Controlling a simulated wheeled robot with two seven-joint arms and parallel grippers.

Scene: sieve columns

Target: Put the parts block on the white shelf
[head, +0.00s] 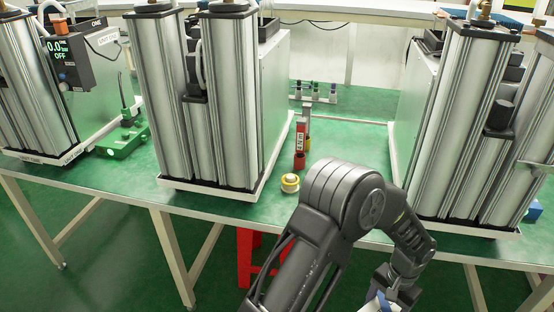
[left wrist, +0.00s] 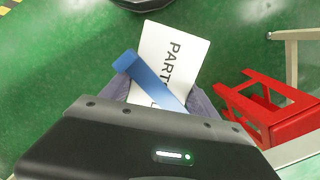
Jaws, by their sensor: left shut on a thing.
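The parts block (left wrist: 178,50) is a white piece with "PART" lettering and a blue strip across it, seen in the left wrist view. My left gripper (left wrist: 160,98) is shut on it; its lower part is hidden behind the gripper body. In the head view my left gripper (head: 394,284) is low at the bottom edge, in front of the bench, with a bit of white and blue at its tip. My right gripper is not in view. A long white surface (head: 340,13) runs along the back; I cannot tell whether it is the white shelf.
Tall silver column units (head: 195,100) and (head: 465,120) stand on the green bench (head: 350,150). Between them are a yellow-white roll (head: 290,183) and a red labelled bottle (head: 300,150). A red stool (left wrist: 265,110) stands on the green floor near the left gripper.

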